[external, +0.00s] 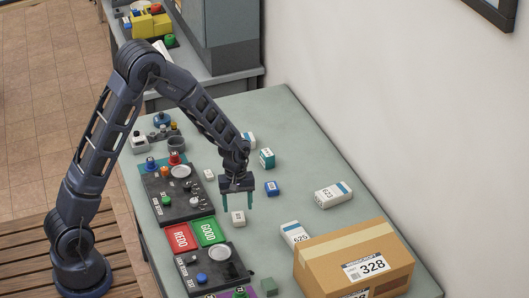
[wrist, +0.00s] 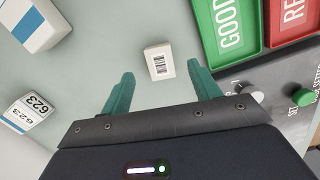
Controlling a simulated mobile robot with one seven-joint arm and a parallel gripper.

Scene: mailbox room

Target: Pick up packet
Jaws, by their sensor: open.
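A small white packet with a barcode label (external: 238,217) lies flat on the grey-green table, just beneath my gripper. It also shows in the wrist view (wrist: 159,62), ahead of and roughly between the fingertips. My gripper (external: 237,207) points down above the table with its two green fingers spread and nothing between them. The fingers also show in the wrist view (wrist: 163,80), and the packet appears apart from both. Which of the packets the task means, I cannot tell.
A blue box (external: 271,188), a teal box (external: 267,158) and a box marked 623 (external: 333,195) lie nearby. A large carton marked 328 (external: 345,262) stands at the front right. Green GOOD (external: 209,232) and red REDO (external: 180,237) trays lie left, between control panels.

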